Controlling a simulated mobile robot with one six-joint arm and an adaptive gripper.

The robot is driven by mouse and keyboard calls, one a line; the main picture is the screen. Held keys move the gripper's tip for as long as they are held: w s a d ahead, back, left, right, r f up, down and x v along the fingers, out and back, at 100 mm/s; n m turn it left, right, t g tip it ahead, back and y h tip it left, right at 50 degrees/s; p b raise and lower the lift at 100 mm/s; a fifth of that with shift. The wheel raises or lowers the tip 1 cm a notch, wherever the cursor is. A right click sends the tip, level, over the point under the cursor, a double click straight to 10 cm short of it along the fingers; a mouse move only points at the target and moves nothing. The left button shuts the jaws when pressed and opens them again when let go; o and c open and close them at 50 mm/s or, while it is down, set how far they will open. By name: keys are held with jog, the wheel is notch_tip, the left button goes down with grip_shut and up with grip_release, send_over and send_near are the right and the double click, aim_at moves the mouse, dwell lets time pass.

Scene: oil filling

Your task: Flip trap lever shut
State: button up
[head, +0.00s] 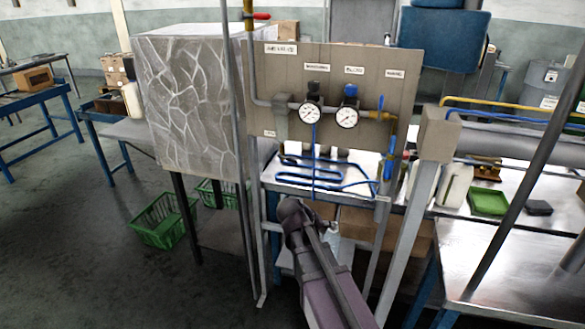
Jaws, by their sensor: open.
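A beige panel (270,75) stands upright in the middle of the head view, with small white labels whose text is too small to read. Several small handles show on its piping: a blue lever (381,102) at the right beside a yellow fitting (384,116), and a red handle (262,16) on the pipe above the panel. I cannot tell which one is the trap lever, or whether it is open or shut. My arm reaches up from the bottom to below the panel. I cannot make out my gripper's fingers.
Two round gauges (309,116) sit on the panel above blue tubing (310,175). A stone-patterned cabinet (190,100) stands left, with green crates (165,222) below. Grey posts flank the panel. A metal table (500,262) is at right. Floor at lower left is clear.

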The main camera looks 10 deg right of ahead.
jog(key=w+a+r+n+t+h+b, duration=0.25)
jog(key=w+a+t+h+b, duration=0.2)
jog(key=w, duration=0.55)
jog(key=n+t+b, duration=0.3)
jog(key=t, duration=0.3)
send_near(293, 161)
jog(key=s+a+f, duration=0.1)
jog(key=s+a, duration=0.1)
jog(key=a, duration=0.1)
jog(key=shift+d+f+h, duration=0.2)
jog(key=shift+h, duration=0.25)
jog(key=p+x, duration=0.2)
jog(key=x, duration=1.1)
jog(key=shift+w+d+r, duration=0.15)
jog(key=shift+w+d, duration=0.05)
jog(key=shift+w, duration=0.15)
grip_shut()
